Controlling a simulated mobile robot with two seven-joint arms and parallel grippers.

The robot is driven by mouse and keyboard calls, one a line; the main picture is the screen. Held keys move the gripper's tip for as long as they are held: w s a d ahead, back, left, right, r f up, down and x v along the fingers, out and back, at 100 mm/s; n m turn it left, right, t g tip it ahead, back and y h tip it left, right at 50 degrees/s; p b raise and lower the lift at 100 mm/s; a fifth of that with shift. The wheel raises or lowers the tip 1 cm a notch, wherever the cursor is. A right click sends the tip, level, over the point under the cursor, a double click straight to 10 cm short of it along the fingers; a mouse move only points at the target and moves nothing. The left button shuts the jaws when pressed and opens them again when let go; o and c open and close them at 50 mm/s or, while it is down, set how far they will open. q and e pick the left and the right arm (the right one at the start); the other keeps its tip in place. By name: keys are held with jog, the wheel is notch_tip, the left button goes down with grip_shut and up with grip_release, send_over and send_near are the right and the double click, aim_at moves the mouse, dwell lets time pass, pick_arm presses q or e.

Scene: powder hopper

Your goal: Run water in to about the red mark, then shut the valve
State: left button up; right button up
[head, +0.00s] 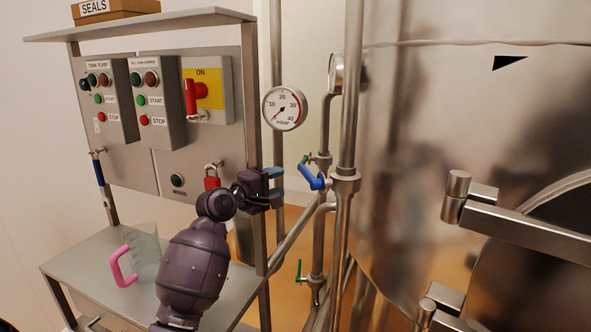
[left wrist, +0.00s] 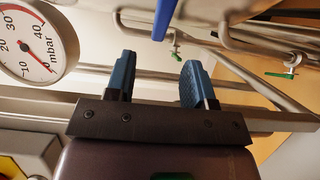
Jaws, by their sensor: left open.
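A valve with a blue lever (head: 311,175) sits on the upright pipe beside the steel tank; the lever also shows at the top of the left wrist view (left wrist: 165,16). My left gripper (head: 280,184) is open and empty, just left of the blue lever and apart from it. Its two blue fingers stand spread in the left wrist view (left wrist: 157,72). A clear jug (head: 146,252) with a pink handle stands on the steel bench, partly hidden by my left arm. I cannot make out a red mark or a water level. My right gripper is out of view.
Small green-handled valves sit lower on the pipes (head: 299,270) and near the blue one (head: 305,159). A round mbar gauge (head: 284,108) hangs above. The control panel (head: 115,130) with a red switch (head: 192,98) is at left. The steel tank (head: 420,150) fills the right.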

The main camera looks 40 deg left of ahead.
aim_at(302, 173)
pick_arm(q)
jog(key=w, duration=0.3)
jog(key=w+d+p, duration=0.1)
jog(key=w, duration=0.6)
jog(key=shift+w+d+f, duration=0.1)
jog(key=shift+w+d, duration=0.15)
jog(key=shift+w, duration=0.15)
jog(key=shift+c, duration=0.5)
grip_shut()
